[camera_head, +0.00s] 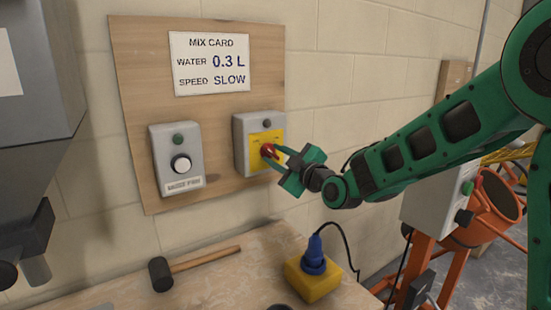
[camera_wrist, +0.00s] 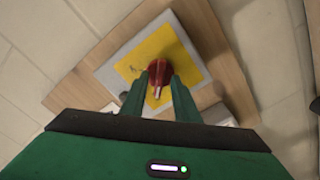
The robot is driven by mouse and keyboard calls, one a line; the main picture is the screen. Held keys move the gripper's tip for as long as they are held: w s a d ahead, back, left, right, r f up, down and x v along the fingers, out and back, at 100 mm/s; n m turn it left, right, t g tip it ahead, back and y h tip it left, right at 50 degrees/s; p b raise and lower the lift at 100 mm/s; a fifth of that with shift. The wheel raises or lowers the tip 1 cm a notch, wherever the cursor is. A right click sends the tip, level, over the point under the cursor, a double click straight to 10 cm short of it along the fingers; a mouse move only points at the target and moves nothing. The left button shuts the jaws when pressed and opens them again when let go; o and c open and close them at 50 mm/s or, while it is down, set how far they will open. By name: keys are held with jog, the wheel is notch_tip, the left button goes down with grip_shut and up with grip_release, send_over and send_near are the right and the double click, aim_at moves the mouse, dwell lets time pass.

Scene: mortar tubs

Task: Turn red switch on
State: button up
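The red switch (camera_head: 268,151) is a rotary knob on a yellow plate (camera_head: 256,142) on the front of a grey box (camera_head: 241,131), mounted on a wooden wall board. My gripper (camera_head: 276,157) reaches it from the right. In the wrist view the red knob (camera_wrist: 158,70) sits between my two green fingertips (camera_wrist: 159,84), one on each side. A pale mark shows on the knob, pointing towards the bottom of that view. The fingers are apart with the knob between them; I cannot tell whether they press on it. The fingers partly cover the knob in the head view.
A second grey box (camera_head: 178,160) with a green button and a white dial is on the board to the left, under a mix card (camera_head: 209,63). Below, the bench holds a mallet (camera_head: 190,267) and a yellow block with a blue plug (camera_head: 313,275). An orange mixer (camera_head: 490,215) stands at right.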

jog(key=shift+w+a, duration=0.15)
jog(key=shift+w, duration=0.1)
grip_shut()
